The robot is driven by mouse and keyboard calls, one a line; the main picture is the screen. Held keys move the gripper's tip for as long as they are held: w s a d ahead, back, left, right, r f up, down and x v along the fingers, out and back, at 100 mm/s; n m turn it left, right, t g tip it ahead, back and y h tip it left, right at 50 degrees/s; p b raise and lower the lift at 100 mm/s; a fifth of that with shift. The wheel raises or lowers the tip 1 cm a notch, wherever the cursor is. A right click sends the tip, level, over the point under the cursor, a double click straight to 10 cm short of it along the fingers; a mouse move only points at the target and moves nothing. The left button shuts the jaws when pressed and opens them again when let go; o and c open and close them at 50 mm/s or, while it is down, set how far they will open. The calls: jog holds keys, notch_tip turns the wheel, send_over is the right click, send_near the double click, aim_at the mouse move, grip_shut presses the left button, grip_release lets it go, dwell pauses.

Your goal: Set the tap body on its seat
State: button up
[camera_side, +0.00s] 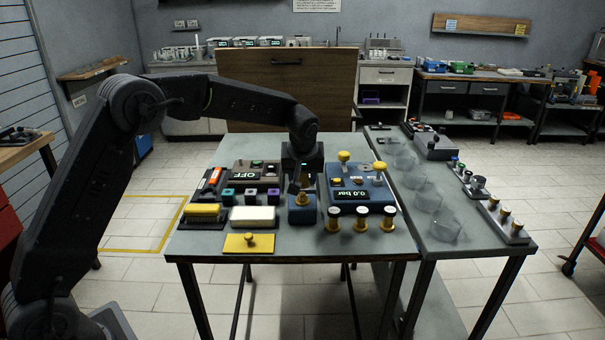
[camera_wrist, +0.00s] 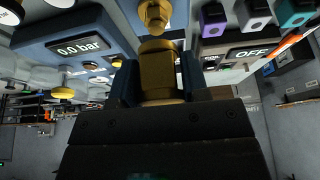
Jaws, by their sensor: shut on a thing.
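My gripper (camera_side: 303,184) is above a small blue block (camera_side: 302,212) near the middle of the table. In the wrist view my gripper (camera_wrist: 160,88) is shut on the brass tap body (camera_wrist: 158,70), which sits between the two dark fingers. A brass hex-shaped piece (camera_wrist: 155,15) shows just beyond the tap body; I cannot tell whether it is part of it. In the side view brass (camera_side: 302,199) shows between the fingers and the block's top. Whether the tap body touches a seat there is hidden.
Right of the block stands a blue unit (camera_side: 360,195) reading 0.0 bar, with yellow knobs on top. Three brass fittings (camera_side: 360,220) stand in front of it. At left are a white block (camera_side: 254,216), a yellow plate (camera_side: 240,246) and a box reading OFF (camera_side: 250,175).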

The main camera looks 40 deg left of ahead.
jog(key=shift+f, duration=1.05)
dwell(1.3)
jog(key=shift+r, duration=0.15)
dwell(0.8)
jog(key=o, duration=1.1)
jog(key=shift+v, duration=2.4)
